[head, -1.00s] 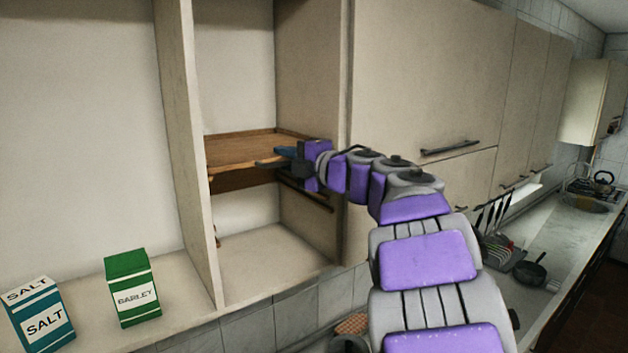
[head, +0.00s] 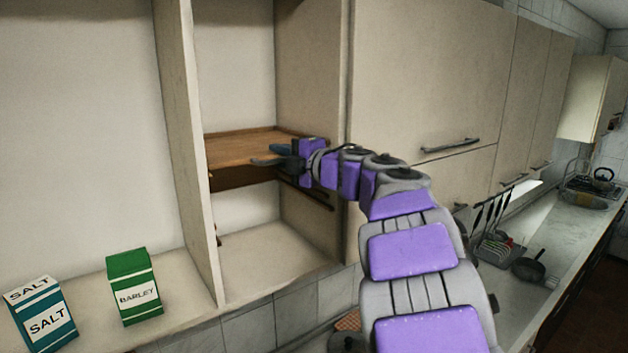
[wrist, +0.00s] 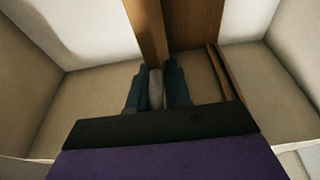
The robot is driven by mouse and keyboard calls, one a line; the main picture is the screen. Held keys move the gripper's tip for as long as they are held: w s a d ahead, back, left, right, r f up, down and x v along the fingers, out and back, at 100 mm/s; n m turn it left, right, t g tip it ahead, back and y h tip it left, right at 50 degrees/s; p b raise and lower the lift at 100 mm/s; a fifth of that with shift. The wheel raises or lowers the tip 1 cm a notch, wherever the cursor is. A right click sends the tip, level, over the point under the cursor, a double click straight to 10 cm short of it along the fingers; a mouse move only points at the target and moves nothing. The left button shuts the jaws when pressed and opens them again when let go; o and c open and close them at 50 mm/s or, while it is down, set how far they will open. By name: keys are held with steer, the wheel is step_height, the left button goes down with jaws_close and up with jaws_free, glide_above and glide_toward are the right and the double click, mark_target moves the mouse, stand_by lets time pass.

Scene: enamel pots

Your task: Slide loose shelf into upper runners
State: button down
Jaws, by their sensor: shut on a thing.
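The loose shelf (head: 238,148) is a brown wooden board inside the open cabinet bay, roughly level at mid-height. My gripper (head: 272,155) is shut on its front edge near the right side. The wrist view shows the two dark blue fingers (wrist: 156,88) close together, with a grey piece between them. The brown shelf (wrist: 190,25) shows beyond them. A lower runner (head: 306,194) is a dark strip on the right bay wall below the shelf; a brown strip, seemingly this runner, lies right of the fingers in the wrist view (wrist: 222,75). The upper runners cannot be made out.
A divider panel (head: 186,150) bounds the bay on the left, and a closed cabinet door (head: 430,90) is on the right. A salt box (head: 42,315) and a barley box (head: 134,288) stand left of the divider. The bay floor (head: 265,250) is clear.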

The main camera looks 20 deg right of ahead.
steer(key=shift+w+a+r, duration=0.1)
steer(key=shift+w+a, duration=0.05)
steer(key=shift+w, duration=0.3)
steer(key=c, duration=1)
jaws_free()
steer(key=shift+s, duration=0.1)
